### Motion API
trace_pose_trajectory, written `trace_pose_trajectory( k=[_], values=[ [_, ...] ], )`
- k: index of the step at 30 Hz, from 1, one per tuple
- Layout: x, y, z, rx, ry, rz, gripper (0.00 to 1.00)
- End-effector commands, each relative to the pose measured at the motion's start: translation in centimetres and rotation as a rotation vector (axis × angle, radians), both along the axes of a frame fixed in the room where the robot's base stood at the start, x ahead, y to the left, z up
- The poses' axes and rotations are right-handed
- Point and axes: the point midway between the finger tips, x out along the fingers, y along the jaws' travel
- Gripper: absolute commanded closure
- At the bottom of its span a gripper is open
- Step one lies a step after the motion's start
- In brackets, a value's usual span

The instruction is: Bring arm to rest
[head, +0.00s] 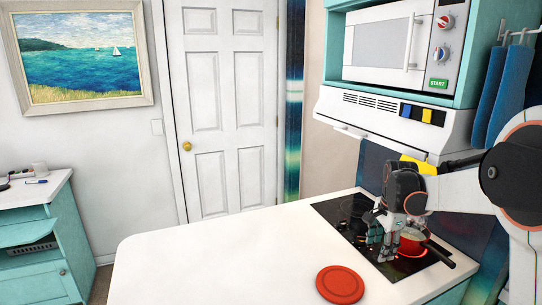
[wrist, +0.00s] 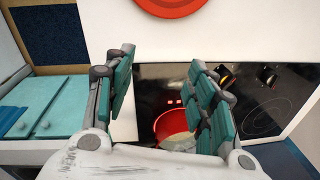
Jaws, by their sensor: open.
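My arm reaches in from the right in the head view, and my gripper (head: 383,236) hangs low over the black cooktop. In the wrist view my gripper (wrist: 163,95) is open, with its teal finger pads wide apart and nothing between the tips. A red pot (head: 415,240) with a dark handle stands on a glowing burner beside my gripper. The pot (wrist: 172,124) also shows in the wrist view, partly hidden behind the right finger. I cannot tell whether my fingers touch the pot.
A round red trivet (head: 340,284) lies on the white counter (head: 215,255) in front of the cooktop (head: 345,213). A range hood (head: 380,115) and a microwave (head: 385,45) are above the cooktop. Blue towels (head: 512,85) hang at the upper right. The counter's left part is clear.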

Motion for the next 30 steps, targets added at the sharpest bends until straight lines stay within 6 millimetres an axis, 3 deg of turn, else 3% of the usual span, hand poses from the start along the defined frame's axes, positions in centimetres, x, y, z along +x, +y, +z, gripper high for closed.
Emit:
trace_pose_trajectory(
  k=[8, 18, 24, 30],
  values=[
    [-3.5, 2.3, 3.9, -0.034, -0.058, 0.168, 0.49],
    [-11.7, 6.4, 9.1, -0.132, -0.175, 0.513, 0.49],
    [-16.9, 8.5, 10.5, -0.206, -0.242, 0.717, 0.49],
    [-22.1, 10.2, 10.6, -0.291, -0.304, 0.917, 0.49]
  ],
)
